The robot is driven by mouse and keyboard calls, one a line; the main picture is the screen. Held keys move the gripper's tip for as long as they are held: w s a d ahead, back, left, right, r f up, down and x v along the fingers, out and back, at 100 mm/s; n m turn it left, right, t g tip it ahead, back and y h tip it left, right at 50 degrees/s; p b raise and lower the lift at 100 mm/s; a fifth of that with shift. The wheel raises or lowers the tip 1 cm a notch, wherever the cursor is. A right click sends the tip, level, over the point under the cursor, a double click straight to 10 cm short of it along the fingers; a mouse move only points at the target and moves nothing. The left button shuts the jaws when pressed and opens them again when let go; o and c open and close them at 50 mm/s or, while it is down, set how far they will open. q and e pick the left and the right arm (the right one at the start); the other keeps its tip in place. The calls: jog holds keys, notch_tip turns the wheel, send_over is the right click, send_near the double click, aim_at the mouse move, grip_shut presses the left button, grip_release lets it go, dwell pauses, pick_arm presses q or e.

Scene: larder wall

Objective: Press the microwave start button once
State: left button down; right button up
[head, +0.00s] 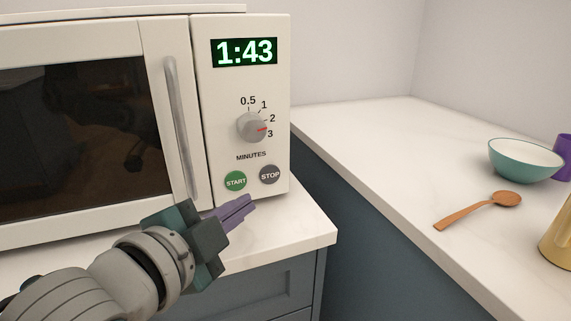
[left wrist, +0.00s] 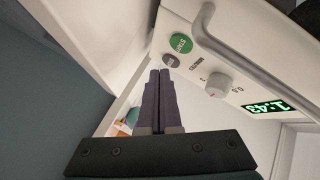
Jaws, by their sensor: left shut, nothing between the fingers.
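The white microwave (head: 226,100) stands on the counter with its door closed. Its display (head: 244,52) reads 1:43 in green. The green start button (head: 236,181) is at the lower left of the panel, and the grey stop button (head: 270,174) is to its right. The dial (head: 252,128) has a red mark pointing near 3. My left gripper (head: 250,203) is shut and empty, just below the two buttons and apart from them in the head view. In the left wrist view the start button (left wrist: 181,44) and stop button (left wrist: 171,61) show beyond the fingertips (left wrist: 159,73). My right gripper is not in view.
The vertical door handle (head: 181,128) is left of the panel. On the right counter (head: 390,150) are a teal bowl (head: 525,162), a wooden spoon (head: 478,210), a purple item (head: 564,155) and a gold item (head: 558,240) cut by the edge.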

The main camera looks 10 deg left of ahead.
pick_arm(q)
jog(key=shift+s+d, duration=0.65)
jog(key=shift+s, duration=0.3)
jog(key=shift+p, duration=0.3)
